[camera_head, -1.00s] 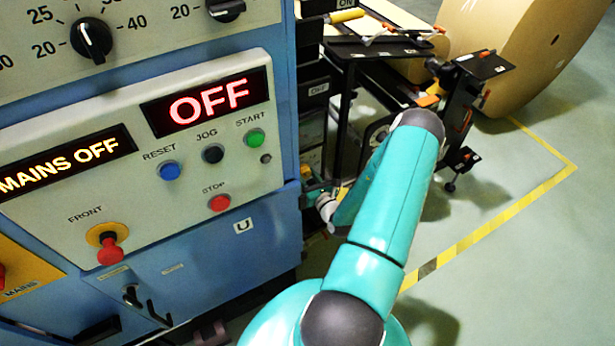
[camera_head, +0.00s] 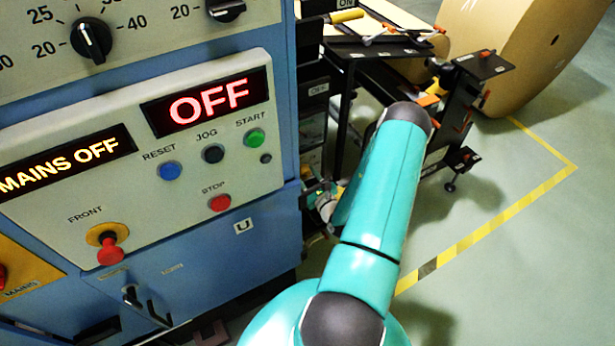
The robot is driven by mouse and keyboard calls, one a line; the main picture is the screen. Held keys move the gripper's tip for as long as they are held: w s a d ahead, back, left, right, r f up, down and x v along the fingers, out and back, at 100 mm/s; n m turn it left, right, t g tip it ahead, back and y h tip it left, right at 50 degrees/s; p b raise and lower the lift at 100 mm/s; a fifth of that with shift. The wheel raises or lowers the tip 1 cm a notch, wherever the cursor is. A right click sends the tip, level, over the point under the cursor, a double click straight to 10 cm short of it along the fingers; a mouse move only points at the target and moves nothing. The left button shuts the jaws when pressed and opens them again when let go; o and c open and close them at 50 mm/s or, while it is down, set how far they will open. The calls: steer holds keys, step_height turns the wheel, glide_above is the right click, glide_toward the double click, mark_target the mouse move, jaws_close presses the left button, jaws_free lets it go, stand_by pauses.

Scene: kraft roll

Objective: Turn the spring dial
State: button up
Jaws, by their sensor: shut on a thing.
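A black dial (camera_head: 91,40) with a white pointer sits on the pale upper panel at the top left, among numbers such as 20, 25 and 40. A second black dial (camera_head: 226,9) is cut off by the top edge. No label that I can read says which is the spring dial. My teal arm reaches from the bottom centre up to an elbow, then bends down behind itself towards the right side of the blue cabinet. Only a pale wrist part shows there. The jaws and whatever they touch are hidden behind the cabinet edge and my arm.
The blue cabinet (camera_head: 215,262) fills the left, with a lit OFF display (camera_head: 206,96), coloured buttons and a red knob (camera_head: 110,250). A black stand (camera_head: 462,110) and a large kraft roll (camera_head: 525,45) stand at the right.

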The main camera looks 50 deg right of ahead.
steer(key=shift+w+r, duration=0.15)
steer(key=shift+w, duration=0.15)
steer(key=o, duration=1)
steer(key=shift+c, duration=0.2)
steer(key=v, duration=1.4)
steer(key=shift+s+d, duration=0.1)
steer(key=shift+s, duration=0.1)
